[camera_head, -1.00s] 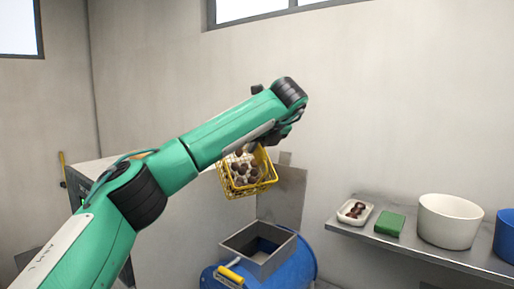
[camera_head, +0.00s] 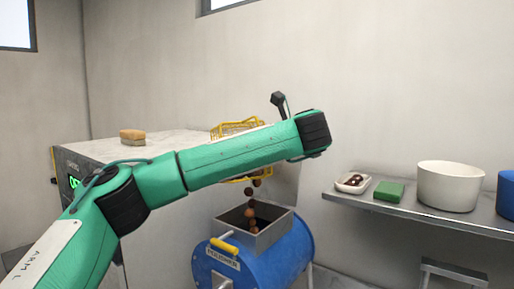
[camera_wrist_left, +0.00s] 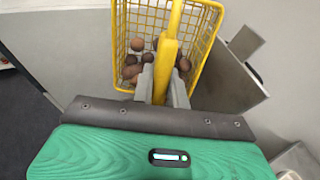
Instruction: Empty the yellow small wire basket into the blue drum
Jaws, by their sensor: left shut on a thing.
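The yellow small wire basket (camera_head: 238,128) is tipped above the blue drum (camera_head: 262,262), mostly hidden behind my left arm in the head view. Brown chestnuts (camera_head: 251,212) fall in a stream from it into the drum's open square metal hopper (camera_head: 275,229). In the left wrist view my left gripper (camera_wrist_left: 163,82) is shut on the basket's yellow handle bar. Several chestnuts (camera_wrist_left: 135,72) still lie inside the basket (camera_wrist_left: 205,40) there. The gripper's fingers are hidden in the head view. My right gripper is in neither view.
A metal shelf (camera_head: 440,219) at the right holds a white tray of dark pieces (camera_head: 353,182), a green block (camera_head: 389,191), a white bowl (camera_head: 448,187) and part of a blue container (camera_head: 507,194). A sponge-like block (camera_head: 132,137) lies on the machine (camera_head: 165,145) at the left.

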